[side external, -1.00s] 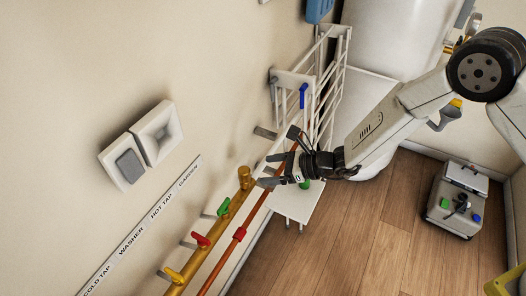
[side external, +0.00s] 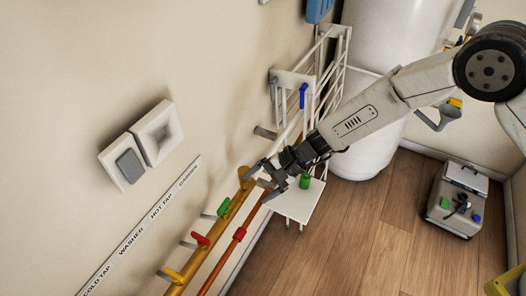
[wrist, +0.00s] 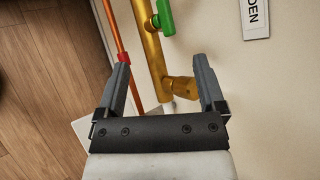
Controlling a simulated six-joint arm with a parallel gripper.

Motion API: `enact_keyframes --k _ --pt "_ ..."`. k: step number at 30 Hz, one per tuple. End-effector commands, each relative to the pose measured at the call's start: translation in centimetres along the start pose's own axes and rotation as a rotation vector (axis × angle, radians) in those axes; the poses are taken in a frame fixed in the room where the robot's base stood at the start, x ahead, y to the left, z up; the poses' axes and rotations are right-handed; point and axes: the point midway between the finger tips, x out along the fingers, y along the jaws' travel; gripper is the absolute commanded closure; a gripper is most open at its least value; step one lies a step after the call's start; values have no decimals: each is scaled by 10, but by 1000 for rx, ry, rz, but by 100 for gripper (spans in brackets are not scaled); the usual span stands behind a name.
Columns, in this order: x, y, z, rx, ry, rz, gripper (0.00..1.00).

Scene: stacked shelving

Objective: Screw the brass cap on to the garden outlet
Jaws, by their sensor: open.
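A brass pipe (side external: 205,233) with a green, a red and a yellow lever runs along the wall under the label strip. A brass fitting (side external: 243,174) sits at its upper end, near the GARDEN label. In the wrist view the fitting (wrist: 181,88) sticks out sideways from the pipe; I cannot tell whether it is the bare outlet or the outlet with the brass cap on it. My gripper (side external: 257,184) is at this end of the pipe. Its fingers are open, and in the wrist view (wrist: 162,66) the fitting shows between them, close to the right finger.
An orange pipe (side external: 224,258) with a red collar runs beside the brass pipe. A white shelf board (side external: 298,208) with a green cylinder (side external: 305,181) and a white wire rack (side external: 336,75) are close behind my gripper. A toolbox (side external: 455,200) stands on the floor; the floor's middle is clear.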

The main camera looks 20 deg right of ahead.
Motion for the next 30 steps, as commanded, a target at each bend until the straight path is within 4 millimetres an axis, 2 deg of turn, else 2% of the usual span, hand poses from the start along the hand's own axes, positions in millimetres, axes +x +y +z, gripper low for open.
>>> enact_keyframes --k 5,14,24,30 --pt "0 -2 3 -332 18 122 11" --pt "-7 -12 -5 -898 47 322 11" --pt "-21 -42 -19 -1519 73 549 11" --pt "-28 -58 -24 -1742 82 637 11"
